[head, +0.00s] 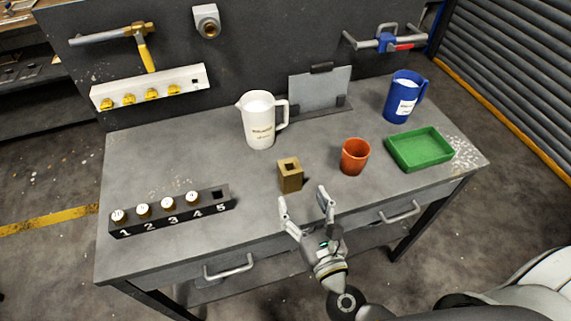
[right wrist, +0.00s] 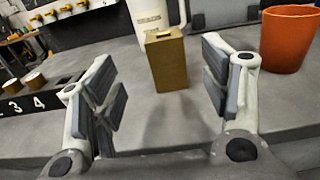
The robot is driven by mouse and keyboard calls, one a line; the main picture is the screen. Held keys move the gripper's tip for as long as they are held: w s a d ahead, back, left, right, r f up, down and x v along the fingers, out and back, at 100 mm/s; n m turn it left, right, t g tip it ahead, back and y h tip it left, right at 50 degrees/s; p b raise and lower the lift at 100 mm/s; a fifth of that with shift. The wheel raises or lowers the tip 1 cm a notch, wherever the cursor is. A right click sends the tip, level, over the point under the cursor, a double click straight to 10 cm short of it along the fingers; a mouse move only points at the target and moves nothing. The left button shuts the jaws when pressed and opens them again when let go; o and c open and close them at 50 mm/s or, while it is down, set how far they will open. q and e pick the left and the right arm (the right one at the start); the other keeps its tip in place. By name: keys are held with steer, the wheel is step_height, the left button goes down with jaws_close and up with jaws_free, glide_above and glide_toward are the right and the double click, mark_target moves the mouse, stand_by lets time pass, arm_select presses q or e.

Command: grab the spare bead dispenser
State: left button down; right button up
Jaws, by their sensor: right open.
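A small brown box-shaped piece (head: 290,177) with a dark square opening in its top stands upright on the grey bench; it looks like the spare bead dispenser, though no label shows. It also stands upright in the right wrist view (right wrist: 168,66). My right gripper (head: 304,199) is open and empty over the bench's front edge. Its fingers point at the brown piece, which lies just beyond the fingertips, apart from them. In the right wrist view the piece shows between the two spread fingers. My left gripper is not in view.
An orange cup (head: 354,157) and a green tray (head: 420,150) stand to the right. A white pitcher (head: 259,122) is behind the piece, a blue pitcher (head: 403,98) at back right. A numbered black rack (head: 172,216) holds several capped bottles at left; slot 5 is empty.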

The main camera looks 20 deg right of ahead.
mark_target(294, 175)
steer(key=w+p, duration=0.1)
steer(key=w, duration=0.2)
steer(key=shift+w+r, duration=0.2)
steer(key=shift+w, duration=0.3)
steer(key=shift+w+f+p, duration=0.15)
steer(key=shift+w+p, duration=0.25)
steer(key=shift+w, duration=0.95)
steer(key=w+p, duration=0.1)
steer(key=w, duration=0.2)
steer(key=shift+w+d+p, duration=0.1)
steer(key=shift+p, duration=0.2)
steer(key=shift+w, duration=0.5)
steer(key=shift+s, duration=0.1)
steer(key=shift+c, duration=0.7)
steer(key=c, duration=1.2)
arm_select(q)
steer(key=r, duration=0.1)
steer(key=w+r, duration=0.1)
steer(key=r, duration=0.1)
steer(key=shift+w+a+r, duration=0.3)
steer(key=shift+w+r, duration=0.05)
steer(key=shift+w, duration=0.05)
arm_select(e)
steer(key=shift+c, duration=1)
